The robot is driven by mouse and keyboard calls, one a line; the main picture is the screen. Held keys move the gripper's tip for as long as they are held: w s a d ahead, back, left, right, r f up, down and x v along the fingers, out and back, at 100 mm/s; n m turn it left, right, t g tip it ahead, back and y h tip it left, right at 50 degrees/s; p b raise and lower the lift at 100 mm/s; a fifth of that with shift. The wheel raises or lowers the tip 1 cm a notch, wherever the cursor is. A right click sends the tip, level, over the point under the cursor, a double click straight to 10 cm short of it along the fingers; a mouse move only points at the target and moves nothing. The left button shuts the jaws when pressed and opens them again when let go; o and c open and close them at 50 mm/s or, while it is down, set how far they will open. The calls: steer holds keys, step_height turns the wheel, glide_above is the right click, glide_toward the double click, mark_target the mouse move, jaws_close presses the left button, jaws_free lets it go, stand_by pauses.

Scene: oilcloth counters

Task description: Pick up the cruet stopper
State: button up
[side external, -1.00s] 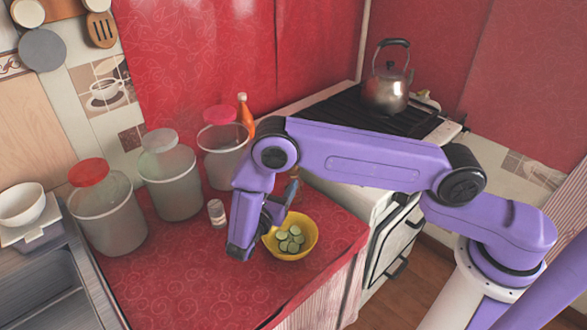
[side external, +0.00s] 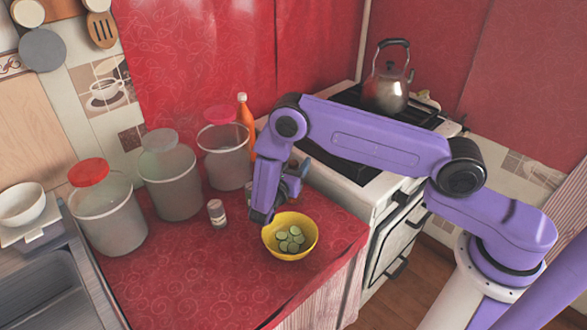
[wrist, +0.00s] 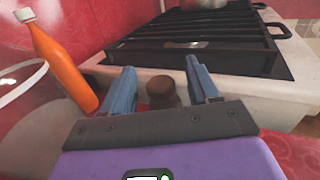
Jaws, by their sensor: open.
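The cruet stopper (wrist: 161,91) is a dark brown, rounded knob. In the wrist view it shows between the two blue fingers of my gripper (wrist: 160,70), with a gap on each side. My gripper is open and holds nothing. I cannot tell from this view whether the fingertips are level with the stopper. The cruet below it is mostly hidden by my gripper's body. In the side view my gripper (side external: 301,170) is low over the counter's back right, behind the yellow bowl, and hides most of the cruet.
A yellow bowl of green slices (side external: 270,246) stands in front. An orange bottle (side external: 246,122) stands close by at left, also in the wrist view (wrist: 62,68). Lidded jars (side external: 226,157) and a small shaker (side external: 217,213) are further left. The stove (side external: 345,172) borders the right.

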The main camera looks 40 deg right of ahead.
steer(key=c, duration=1)
steer(key=shift+r, duration=0.15)
